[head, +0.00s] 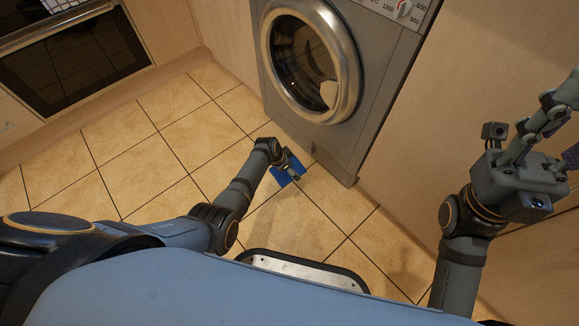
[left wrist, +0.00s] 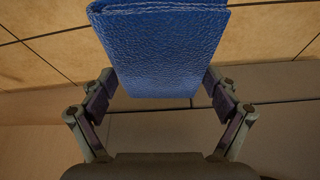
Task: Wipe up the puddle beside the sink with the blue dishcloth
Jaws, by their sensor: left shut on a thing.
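The blue dishcloth (head: 287,172) is in my left gripper (head: 288,163), low in front of the washing machine. In the left wrist view the blue dishcloth (left wrist: 165,50) is a folded, textured piece with a stitched edge, between the two fingers of my left gripper (left wrist: 158,95), which is shut on it. My right gripper (head: 570,125) is raised at the right edge, its fingers spread and empty, partly cut off by the frame. Neither the sink nor a clear puddle shows.
A grey washing machine (head: 372,100) with a round door stands ahead, beside wooden cabinet panels (head: 440,130). An oven (head: 70,60) is at the upper left. The tiled floor (head: 140,160) is open on the left. A faint darker patch (head: 405,283) on the floor may be shadow.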

